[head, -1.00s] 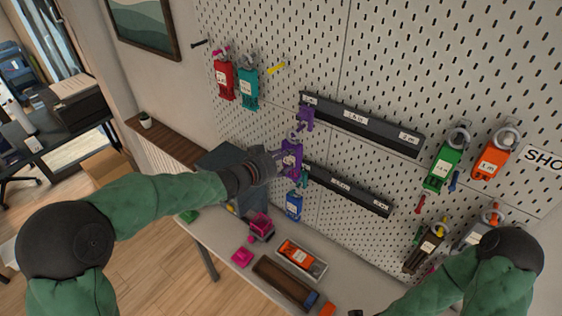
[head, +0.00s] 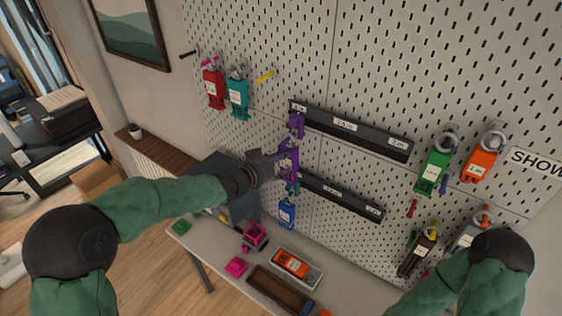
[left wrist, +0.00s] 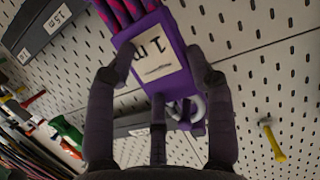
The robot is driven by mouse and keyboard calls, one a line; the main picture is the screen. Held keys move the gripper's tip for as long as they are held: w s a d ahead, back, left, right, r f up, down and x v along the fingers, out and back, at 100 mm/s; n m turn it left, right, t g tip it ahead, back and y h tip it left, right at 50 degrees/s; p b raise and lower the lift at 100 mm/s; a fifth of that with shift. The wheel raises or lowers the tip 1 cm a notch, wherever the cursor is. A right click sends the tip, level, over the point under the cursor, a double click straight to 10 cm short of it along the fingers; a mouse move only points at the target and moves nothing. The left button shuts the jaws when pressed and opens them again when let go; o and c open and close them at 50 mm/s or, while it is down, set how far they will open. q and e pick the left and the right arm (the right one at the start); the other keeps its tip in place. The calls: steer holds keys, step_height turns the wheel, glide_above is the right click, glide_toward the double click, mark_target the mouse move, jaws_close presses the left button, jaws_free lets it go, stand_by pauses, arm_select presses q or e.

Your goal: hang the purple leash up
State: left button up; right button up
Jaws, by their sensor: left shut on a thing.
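The purple leash (head: 287,165) is a purple packet with a pale label, held upright in front of the pegboard near the left end of the dark rails. My left gripper (head: 277,163) is shut on it. In the left wrist view the purple leash (left wrist: 165,70) sits between the fingers, with its "1 m" label and pink-patterned cord showing and a grey ring near its end. A purple peg piece (head: 296,123) is on the board just above it. Whether the ring touches a peg cannot be told. My right gripper is out of sight; only its arm shows at lower right.
Red (head: 213,88) and teal (head: 238,97) leashes hang at upper left; green (head: 433,167) and orange (head: 482,158) ones hang at right. A blue leash (head: 287,213) hangs below. Two dark labelled rails (head: 350,128) cross the board. A tray (head: 297,268) lies on the table.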

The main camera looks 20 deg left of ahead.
arm_select(q)
steer(key=shift+c, duration=1)
steer(key=shift+r, duration=0.1)
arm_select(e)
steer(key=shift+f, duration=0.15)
arm_select(q)
steer(key=shift+f, duration=0.25)
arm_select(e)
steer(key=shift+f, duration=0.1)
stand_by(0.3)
arm_select(q)
steer(key=o, duration=1.6)
steer(key=shift+s, duration=0.1)
